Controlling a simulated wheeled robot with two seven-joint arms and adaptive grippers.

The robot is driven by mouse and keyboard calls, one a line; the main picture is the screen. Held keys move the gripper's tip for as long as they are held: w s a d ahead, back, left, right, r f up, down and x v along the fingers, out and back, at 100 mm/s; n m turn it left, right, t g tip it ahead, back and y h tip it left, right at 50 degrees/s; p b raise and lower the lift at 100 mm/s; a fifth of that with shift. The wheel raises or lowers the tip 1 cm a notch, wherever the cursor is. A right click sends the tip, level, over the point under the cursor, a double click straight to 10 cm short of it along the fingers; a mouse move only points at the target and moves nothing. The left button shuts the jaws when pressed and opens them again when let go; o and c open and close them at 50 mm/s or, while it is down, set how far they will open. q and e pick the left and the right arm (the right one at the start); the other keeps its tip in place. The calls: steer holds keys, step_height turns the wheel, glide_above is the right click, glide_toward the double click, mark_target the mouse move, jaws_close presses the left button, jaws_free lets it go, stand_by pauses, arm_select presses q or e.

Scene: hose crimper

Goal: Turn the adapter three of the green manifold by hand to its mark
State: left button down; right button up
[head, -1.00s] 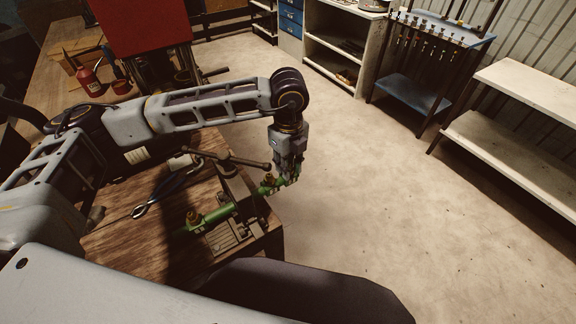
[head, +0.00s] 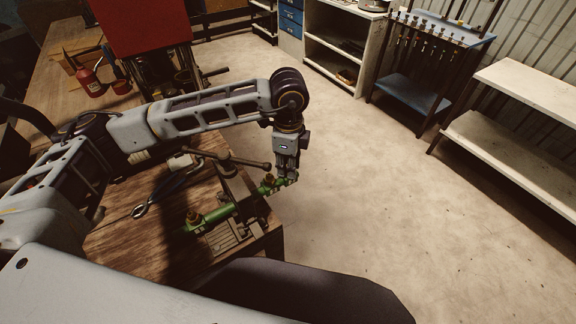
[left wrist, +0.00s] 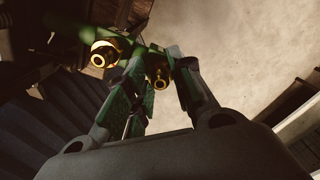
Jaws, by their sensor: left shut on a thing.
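The green manifold (head: 218,214) is held in a vise (head: 236,188) at the workbench's right corner, with its right end reaching past the bench edge. Brass adapters stand on it: one (head: 193,217) at its left end and one (head: 269,180) near my gripper. My left gripper (head: 287,180) points down over the right end, its fingers shut around a brass adapter there. In the left wrist view that adapter (left wrist: 160,79) shows between the fingertips (left wrist: 156,84), with another brass adapter (left wrist: 104,54) to its left. No alignment mark is readable. My right gripper is not in view.
Pliers with dark handles (head: 160,195) lie on the wooden bench (head: 122,240) left of the vise. The vise's bar handle (head: 240,161) stands close to my left gripper. A red machine (head: 142,25) is at the back. Open floor lies right of the bench.

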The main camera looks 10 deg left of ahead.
arm_select(q)
steer(key=c, duration=1.4)
jaws_free()
steer(key=shift+r, duration=0.1)
steer(key=shift+r+p, duration=1.15)
steer(key=shift+r, duration=1.3)
